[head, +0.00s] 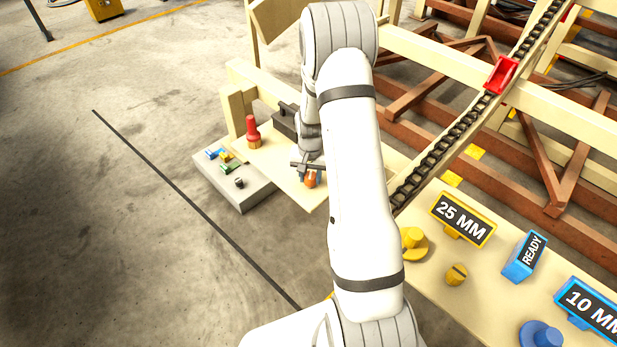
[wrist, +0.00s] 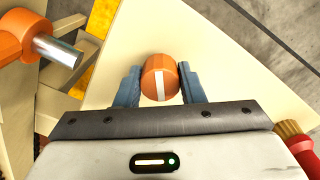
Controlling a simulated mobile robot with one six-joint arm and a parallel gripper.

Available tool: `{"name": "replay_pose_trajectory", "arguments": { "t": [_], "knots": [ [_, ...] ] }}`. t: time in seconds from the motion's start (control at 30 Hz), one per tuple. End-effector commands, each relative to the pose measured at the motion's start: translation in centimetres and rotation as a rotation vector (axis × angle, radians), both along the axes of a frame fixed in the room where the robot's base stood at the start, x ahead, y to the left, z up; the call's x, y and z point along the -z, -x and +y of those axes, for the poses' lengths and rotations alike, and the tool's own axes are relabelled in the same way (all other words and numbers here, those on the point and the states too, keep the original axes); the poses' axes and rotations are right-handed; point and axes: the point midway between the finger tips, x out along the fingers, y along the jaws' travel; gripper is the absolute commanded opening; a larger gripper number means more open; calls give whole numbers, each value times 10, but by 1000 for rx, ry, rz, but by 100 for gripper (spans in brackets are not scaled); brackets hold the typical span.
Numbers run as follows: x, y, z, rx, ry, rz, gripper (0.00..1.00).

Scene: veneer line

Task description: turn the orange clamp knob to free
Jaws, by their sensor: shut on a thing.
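The orange clamp knob (wrist: 150,75) has a white stripe across its face and sits over the cream bench panel. In the wrist view the stripe runs nearly up and down in the picture. My gripper (wrist: 159,86) is shut on the knob, with one blue-grey finger at each side. In the head view the orange knob (head: 310,180) shows just below my gripper (head: 308,172), partly covered by it. I see no marking for the free position.
A red-handled tool (head: 252,132) stands left of the gripper. A grey tray (head: 240,199) holds small coloured parts. In the wrist view an orange part with a metal rod (wrist: 45,46) is at upper left. Yellow 25 MM (head: 463,219) and blue READY (head: 525,257) signs stand right.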

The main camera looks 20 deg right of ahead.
Motion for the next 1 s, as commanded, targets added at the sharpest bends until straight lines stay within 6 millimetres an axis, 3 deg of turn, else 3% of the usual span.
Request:
{"name": "replay_pose_trajectory", "arguments": {
  "t": [0.6, 1.0],
  "knots": [
    [-1, -2, -2, -578, 3, -5, 13],
    [-1, -3, -1, -854, 5, -6, 13]
  ]
}}
